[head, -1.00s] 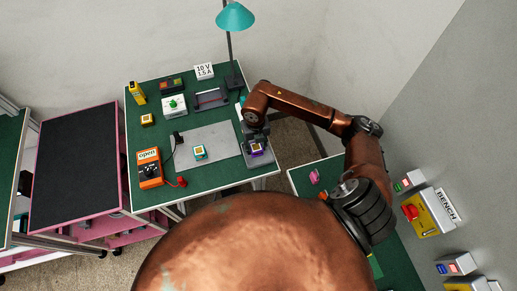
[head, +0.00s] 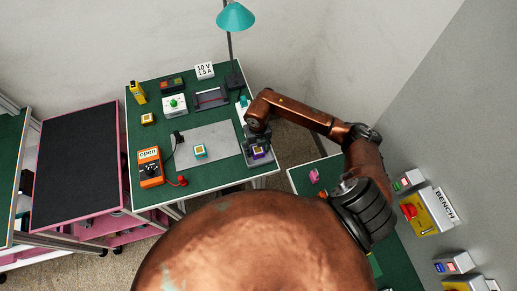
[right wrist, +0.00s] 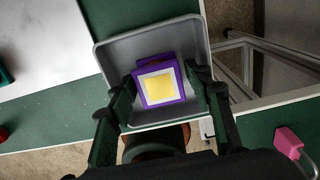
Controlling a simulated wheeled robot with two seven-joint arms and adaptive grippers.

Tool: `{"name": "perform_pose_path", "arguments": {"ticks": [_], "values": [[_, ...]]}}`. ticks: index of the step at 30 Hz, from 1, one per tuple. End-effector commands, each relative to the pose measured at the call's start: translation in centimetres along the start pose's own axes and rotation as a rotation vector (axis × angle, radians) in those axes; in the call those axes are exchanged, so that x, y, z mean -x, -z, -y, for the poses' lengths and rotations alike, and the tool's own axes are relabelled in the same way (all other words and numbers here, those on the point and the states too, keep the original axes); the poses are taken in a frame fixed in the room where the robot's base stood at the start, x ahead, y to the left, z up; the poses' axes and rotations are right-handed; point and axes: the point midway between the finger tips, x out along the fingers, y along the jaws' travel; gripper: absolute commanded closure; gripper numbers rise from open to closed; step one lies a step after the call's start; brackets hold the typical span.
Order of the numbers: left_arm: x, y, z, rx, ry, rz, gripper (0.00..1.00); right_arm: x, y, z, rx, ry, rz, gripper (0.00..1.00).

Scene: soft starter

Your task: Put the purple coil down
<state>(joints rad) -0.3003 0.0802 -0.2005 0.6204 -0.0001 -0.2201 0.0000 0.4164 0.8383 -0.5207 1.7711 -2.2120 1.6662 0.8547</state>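The purple coil (right wrist: 160,86) has a pale square top with a yellow centre. It is at the grey tray (right wrist: 108,62) in the right wrist view, between the two fingers of my right gripper (right wrist: 160,78). The fingers lie close against its left and right sides. I cannot tell whether its underside touches the tray floor. In the head view the coil (head: 258,152) shows small below my right gripper (head: 257,138), over the tray (head: 249,163) at the table's right front corner. My left gripper is not in view.
An orange meter (head: 150,168), a lamp (head: 235,17) and small devices stand on the green table. A pink object (head: 314,176) lies on the surface to the right.

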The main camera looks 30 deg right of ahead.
Motion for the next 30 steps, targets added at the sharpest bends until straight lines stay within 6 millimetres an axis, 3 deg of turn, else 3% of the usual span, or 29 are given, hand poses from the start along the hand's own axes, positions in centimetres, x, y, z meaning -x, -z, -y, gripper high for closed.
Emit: {"name": "perform_pose_path", "arguments": {"ticks": [14, 30], "values": [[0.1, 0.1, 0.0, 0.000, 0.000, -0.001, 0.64, 1.0, -0.1, 0.0, 0.001, 0.000, 0.003, 0.47], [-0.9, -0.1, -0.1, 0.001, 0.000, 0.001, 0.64, 10.9, -0.1, 0.0, 0.001, 0.000, 0.004, 0.47]]}}
